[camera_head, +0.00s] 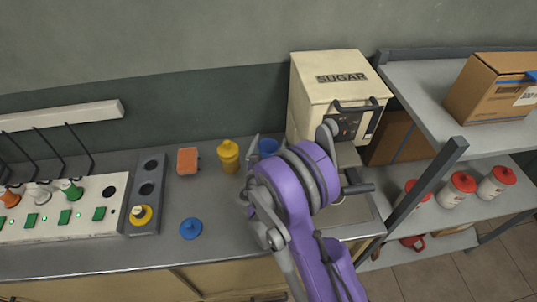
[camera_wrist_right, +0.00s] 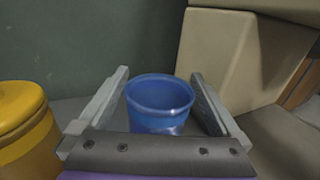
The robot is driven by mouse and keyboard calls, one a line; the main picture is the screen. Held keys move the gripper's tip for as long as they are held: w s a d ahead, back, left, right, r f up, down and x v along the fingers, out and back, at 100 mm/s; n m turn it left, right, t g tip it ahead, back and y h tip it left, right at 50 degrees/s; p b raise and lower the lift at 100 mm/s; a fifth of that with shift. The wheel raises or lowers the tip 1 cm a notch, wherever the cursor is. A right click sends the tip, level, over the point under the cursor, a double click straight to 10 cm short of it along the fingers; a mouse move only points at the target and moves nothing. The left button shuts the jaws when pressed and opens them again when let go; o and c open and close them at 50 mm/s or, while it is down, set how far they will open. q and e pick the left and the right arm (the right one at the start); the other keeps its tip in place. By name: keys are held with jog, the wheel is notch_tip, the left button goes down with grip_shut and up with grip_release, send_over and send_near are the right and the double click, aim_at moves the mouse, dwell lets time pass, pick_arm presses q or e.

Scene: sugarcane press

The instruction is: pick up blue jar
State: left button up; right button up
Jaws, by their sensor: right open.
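The blue jar (camera_wrist_right: 160,105) stands upright and without a lid in the right wrist view, between the two fingers of my right gripper (camera_wrist_right: 162,100). The gripper is open, with a finger on either side of the jar; I cannot tell whether either touches it. In the head view only the top of the blue jar (camera_head: 268,146) shows behind my purple right arm. My right gripper (camera_head: 262,155) is partly hidden there by its own wrist. A blue lid (camera_head: 191,228) lies on the counter to the left. My left gripper is not in view.
A yellow jar (camera_head: 228,157) stands close left of the blue jar. The cream sugar press (camera_head: 330,100) stands close on the right. A shelf (camera_head: 420,90) is at right.

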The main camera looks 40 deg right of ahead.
jog(key=shift+x, duration=0.85)
jog(key=shift+s, duration=0.1)
jog(key=shift+c, duration=0.2)
jog(key=shift+a, duration=0.1)
jog(key=shift+c, duration=1.1)
jog(key=c, duration=1.2)
jog(key=shift+r, duration=0.1)
